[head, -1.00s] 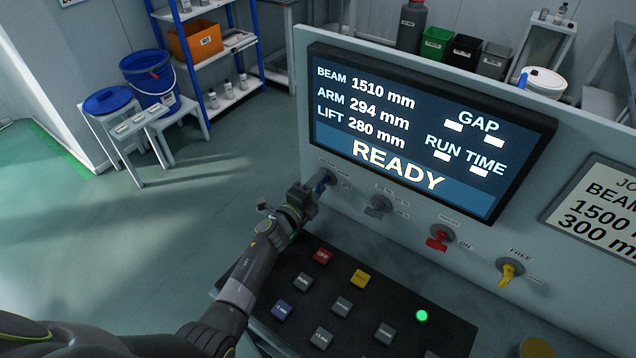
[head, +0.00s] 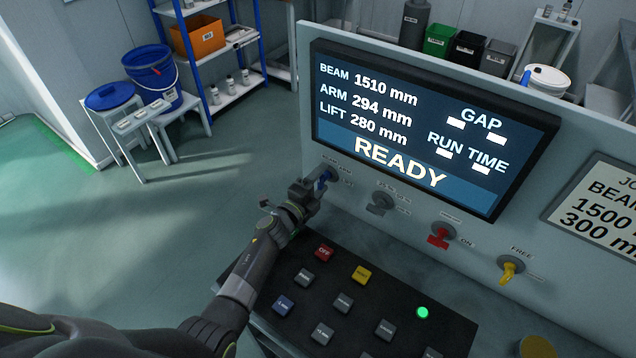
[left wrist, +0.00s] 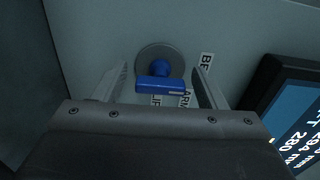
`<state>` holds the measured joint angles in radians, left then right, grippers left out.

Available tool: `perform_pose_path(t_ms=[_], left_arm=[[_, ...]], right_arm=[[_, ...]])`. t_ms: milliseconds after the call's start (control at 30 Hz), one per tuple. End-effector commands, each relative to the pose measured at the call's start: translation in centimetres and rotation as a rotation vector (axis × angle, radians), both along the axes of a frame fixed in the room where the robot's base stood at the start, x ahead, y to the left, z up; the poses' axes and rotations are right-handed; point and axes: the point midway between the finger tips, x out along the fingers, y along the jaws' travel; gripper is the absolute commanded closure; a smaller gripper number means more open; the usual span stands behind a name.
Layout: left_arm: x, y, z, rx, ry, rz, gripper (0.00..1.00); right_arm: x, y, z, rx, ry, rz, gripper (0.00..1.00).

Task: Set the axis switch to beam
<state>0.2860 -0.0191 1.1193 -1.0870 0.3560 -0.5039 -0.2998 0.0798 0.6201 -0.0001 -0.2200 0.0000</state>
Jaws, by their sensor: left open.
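The axis switch is a blue knob on a round grey base on the panel (head: 316,110), below the left end of the display. In the left wrist view the blue knob (left wrist: 160,82) sits between the two fingers, with the labels BEAM, ARM and LIFT partly showing around it. Which label it points to, I cannot tell for sure. My left gripper (head: 318,184) is at the switch, open, with a finger on each side of the knob; in the left wrist view a gap shows on both sides. My right gripper is not in view.
The display (head: 425,125) reads READY. A grey selector (head: 381,203), a red switch (head: 439,237) and a yellow switch (head: 510,269) are to the right of the axis switch. A sloping black keypad (head: 330,300) with coloured buttons lies below my left forearm.

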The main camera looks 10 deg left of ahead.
Motion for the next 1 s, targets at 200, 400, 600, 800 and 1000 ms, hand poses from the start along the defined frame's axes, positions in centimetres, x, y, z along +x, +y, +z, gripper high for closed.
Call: perform_pose_path(t_ms=[200,400,600,800,1000], left_arm=[[-1.3,0.6,0.1,0.000,0.001,0.001,0.35],[-4.8,2.0,0.1,0.002,0.002,0.002,0.35],[-8.8,3.7,0.0,0.002,0.002,0.002,0.35],[-12.7,5.3,-0.2,0.002,0.002,0.002,0.35],[-15.2,6.3,-0.1,0.000,0.000,0.000,0.35]], right_arm=[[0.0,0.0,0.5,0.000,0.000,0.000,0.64],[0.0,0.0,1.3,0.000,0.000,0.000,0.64],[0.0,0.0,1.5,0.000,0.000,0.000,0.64],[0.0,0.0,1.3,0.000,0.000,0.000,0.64],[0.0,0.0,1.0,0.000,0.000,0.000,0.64]])
